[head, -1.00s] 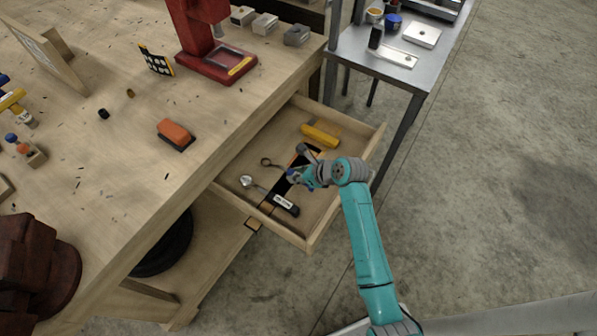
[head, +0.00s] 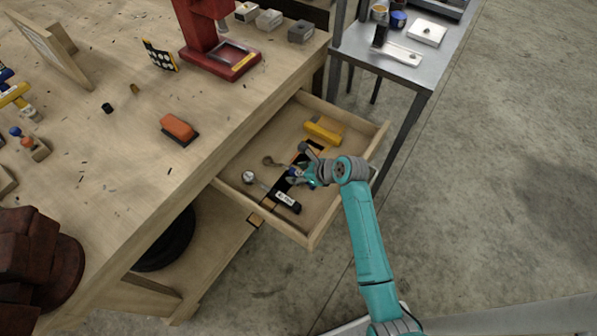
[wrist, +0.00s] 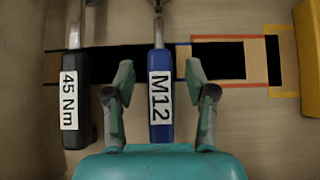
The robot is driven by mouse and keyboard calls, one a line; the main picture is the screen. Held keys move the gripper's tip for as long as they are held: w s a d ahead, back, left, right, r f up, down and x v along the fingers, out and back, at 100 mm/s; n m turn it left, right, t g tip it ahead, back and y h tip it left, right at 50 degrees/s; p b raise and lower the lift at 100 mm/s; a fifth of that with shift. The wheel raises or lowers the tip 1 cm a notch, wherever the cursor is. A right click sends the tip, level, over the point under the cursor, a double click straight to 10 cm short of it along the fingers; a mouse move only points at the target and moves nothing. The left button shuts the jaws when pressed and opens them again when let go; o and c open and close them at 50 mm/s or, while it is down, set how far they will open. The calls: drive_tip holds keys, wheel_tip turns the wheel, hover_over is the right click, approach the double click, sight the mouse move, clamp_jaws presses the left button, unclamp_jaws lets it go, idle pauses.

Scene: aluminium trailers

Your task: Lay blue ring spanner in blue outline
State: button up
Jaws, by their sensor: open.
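The blue ring spanner (wrist: 160,125), labelled M12, lies in the open drawer, its handle between my fingers in the wrist view. Its ring end (head: 268,160) shows left of my gripper in the head view. My gripper (wrist: 159,80) is open, one finger on each side of the handle with a gap on both sides. In the head view my gripper (head: 301,176) is low over the drawer. A short piece of blue outline (wrist: 183,44) shows just right of the spanner, beside a black strip that the spanner crosses. The rest of that outline is hidden or unclear.
A black-handled tool (wrist: 74,110) labelled 45 Nm lies left of the spanner. A red outline (wrist: 230,38) and an orange outline lie to the right, then a yellow object (head: 323,132). The drawer walls (head: 345,205) surround everything. An orange-topped block (head: 178,128) sits on the bench.

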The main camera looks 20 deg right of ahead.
drive_tip(key=v, duration=1.2)
